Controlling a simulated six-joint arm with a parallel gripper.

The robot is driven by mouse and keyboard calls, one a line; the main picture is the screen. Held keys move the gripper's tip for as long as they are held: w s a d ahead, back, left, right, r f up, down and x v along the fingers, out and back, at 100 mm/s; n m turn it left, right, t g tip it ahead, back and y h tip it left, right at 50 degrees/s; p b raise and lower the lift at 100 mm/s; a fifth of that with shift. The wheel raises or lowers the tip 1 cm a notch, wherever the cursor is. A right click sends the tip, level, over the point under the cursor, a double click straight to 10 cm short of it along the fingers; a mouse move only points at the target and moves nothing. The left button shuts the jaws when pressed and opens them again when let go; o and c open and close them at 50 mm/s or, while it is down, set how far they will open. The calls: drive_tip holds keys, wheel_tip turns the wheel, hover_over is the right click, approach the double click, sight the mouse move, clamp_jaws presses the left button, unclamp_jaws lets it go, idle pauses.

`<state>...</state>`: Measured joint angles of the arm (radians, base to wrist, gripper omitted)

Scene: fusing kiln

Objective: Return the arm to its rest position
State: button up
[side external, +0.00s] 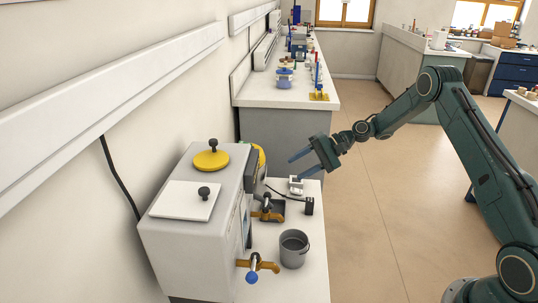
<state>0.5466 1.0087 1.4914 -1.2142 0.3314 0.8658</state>
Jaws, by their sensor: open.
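My gripper (300,161) is open, with two blue-grey fingers pointing left. It is in the air above the bench, near the right side of the kiln, and holds nothing that I can see. My green arm reaches in from the right side of the picture. The kiln (190,243) is a pale grey box on the bench at lower left. On its top are a yellow round lid (211,161) with a black knob and a white square plate (183,203) with a black knob.
A grey bucket (293,249) stands on the white bench (304,289). A small white item (296,186) and a black block (309,206) are below my gripper. Brass taps (257,264) stick out from the kiln. Another bench (268,91) stands behind. The floor (370,215) is clear.

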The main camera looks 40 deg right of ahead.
drive_tip(key=s+a+r+n+g+h, duration=0.1)
drive_tip(key=s+a+r+n+h, duration=0.25)
drive_tip(key=s+r, duration=0.45)
drive_tip(key=s+a+r+n+h, duration=0.35)
drive_tip(key=s+r, duration=0.25)
drive_tip(key=r, duration=0.5)
drive_tip(key=s+d+r+n+h, duration=0.1)
drive_tip(key=s+h, duration=0.3)
drive_tip(key=s, duration=1.9)
drive_tip(key=shift+r+n+t, duration=0.35)
drive_tip(key=shift+n+t, duration=0.05)
drive_tip(key=shift+n, duration=0.1)
